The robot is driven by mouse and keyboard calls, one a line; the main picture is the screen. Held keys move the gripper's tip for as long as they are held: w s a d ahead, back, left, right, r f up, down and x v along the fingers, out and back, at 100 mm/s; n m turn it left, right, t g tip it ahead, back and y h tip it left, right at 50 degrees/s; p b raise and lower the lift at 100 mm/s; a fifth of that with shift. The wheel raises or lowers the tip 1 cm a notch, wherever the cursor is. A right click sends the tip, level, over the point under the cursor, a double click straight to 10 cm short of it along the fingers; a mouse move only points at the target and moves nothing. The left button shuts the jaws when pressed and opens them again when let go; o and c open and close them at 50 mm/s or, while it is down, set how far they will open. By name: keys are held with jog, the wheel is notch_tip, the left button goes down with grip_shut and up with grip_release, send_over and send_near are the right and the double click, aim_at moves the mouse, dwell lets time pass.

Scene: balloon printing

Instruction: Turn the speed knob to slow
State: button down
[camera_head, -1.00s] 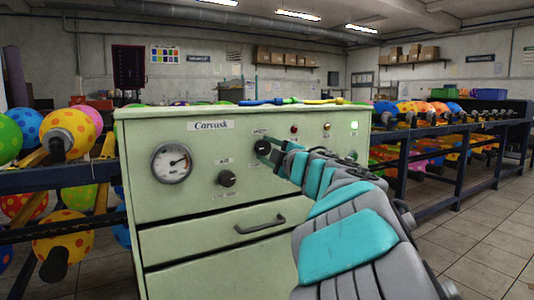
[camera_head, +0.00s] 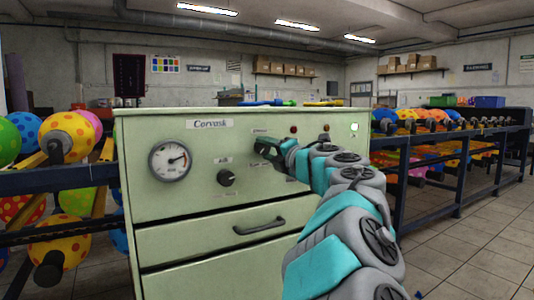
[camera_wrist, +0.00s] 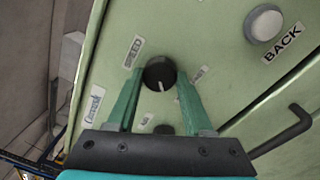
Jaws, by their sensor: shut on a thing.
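The speed knob (camera_wrist: 159,72) is a round black knob with a white pointer line, on the pale green machine front (camera_head: 142,200). In the wrist view the pointer points down the picture, and a label that seems to read SPEED sits beside the knob. My gripper (camera_wrist: 158,82) is shut on the knob, one teal finger on each side. In the head view my gripper (camera_head: 268,149) is at the upper middle of the panel and hides most of the knob. Small labels lie nearby, too small to read.
A second black knob (camera_head: 226,179) sits lower left, with a dial gauge (camera_head: 170,161) further left. A drawer handle (camera_head: 260,226) is below. A round pale button (camera_wrist: 265,24) is marked BACK. Balloon racks (camera_head: 460,165) stand on both sides.

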jog(key=shift+f+n, duration=0.1)
jog(key=shift+n, duration=0.3)
jog(key=shift+c, duration=1.5)
grip_release()
jog(key=v, duration=0.7)
jog(key=shift+s+d, duration=0.25)
jog(key=shift+s, duration=0.1)
